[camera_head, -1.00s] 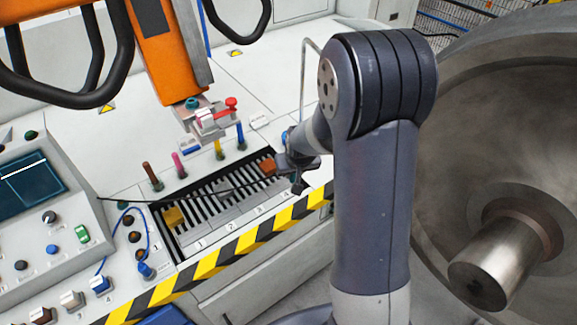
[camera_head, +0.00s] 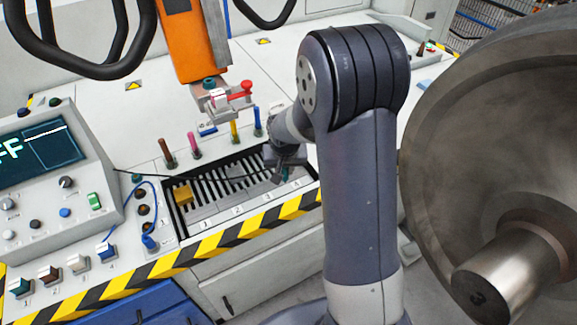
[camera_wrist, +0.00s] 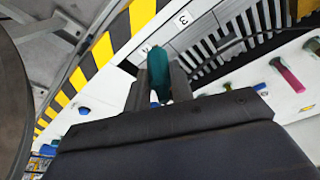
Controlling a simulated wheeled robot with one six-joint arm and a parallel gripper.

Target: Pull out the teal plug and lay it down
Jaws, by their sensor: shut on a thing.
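The teal plug (camera_wrist: 159,72) stands upright in the wrist view between the two fingers of my gripper (camera_wrist: 160,88), which are shut on it. Its far end points at the slotted tray by the label strip. I cannot tell whether that end touches anything. In the head view my gripper (camera_head: 285,160) is low over the right end of the slotted tray (camera_head: 205,213). A small teal bit of the plug (camera_head: 285,174) shows below the fingers there; my wrist hides most of it.
Brown (camera_head: 167,152), pink (camera_head: 195,145), yellow (camera_head: 235,130) and blue (camera_head: 257,121) plugs stand behind the tray. A yellow block (camera_head: 183,195) sits at its left end. A black cable (camera_head: 215,180) crosses the tray. A large metal wheel (camera_head: 500,150) stands at right.

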